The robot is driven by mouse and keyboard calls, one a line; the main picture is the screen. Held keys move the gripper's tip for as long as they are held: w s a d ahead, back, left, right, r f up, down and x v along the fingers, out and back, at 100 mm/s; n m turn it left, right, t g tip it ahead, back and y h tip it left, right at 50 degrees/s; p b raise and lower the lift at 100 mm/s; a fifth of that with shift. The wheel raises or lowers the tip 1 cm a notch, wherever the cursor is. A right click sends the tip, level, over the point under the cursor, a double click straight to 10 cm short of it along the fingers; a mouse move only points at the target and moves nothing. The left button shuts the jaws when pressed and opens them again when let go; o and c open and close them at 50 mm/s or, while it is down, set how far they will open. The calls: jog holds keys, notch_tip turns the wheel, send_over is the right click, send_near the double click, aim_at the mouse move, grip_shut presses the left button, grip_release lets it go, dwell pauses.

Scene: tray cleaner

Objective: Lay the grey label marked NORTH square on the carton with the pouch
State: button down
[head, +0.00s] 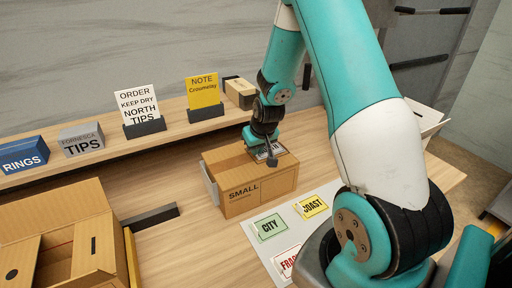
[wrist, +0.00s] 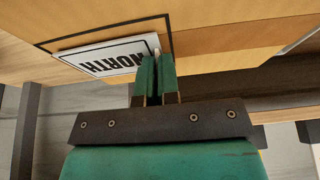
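The SMALL carton (head: 232,205) stands on the table below my gripper (head: 270,158). The pale grey NORTH label (wrist: 105,58) has a black border and lies at the carton's top, within a dark rectangular outline (wrist: 100,31). It looks slightly turned against that outline, and I cannot tell whether it touches the carton. In the head view the label (head: 273,150) is partly hidden by my gripper. My gripper's green fingers (wrist: 155,68) are close together at the label's edge, with a small pale bit between their tips. I cannot make out a separate pouch.
CITY (head: 270,227) and COAST (head: 311,206) labels lie on a white mat (head: 262,250) in front, with a red-edged label (head: 286,260). An open carton (head: 60,220) stands at left. A back shelf holds an ORDER sign (head: 137,103) and a NOTE sign (head: 204,91).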

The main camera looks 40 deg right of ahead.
jog(key=shift+f+b, duration=0.3)
jog(key=shift+f, duration=0.05)
dwell(0.3)
jog(key=c, duration=1.3)
grip_release()
jog(key=shift+o, duration=0.2)
jog(key=shift+r, duration=0.15)
jog(key=b+v, duration=0.2)
jog(key=v, duration=1.5)
jog(key=shift+r, duration=0.1)
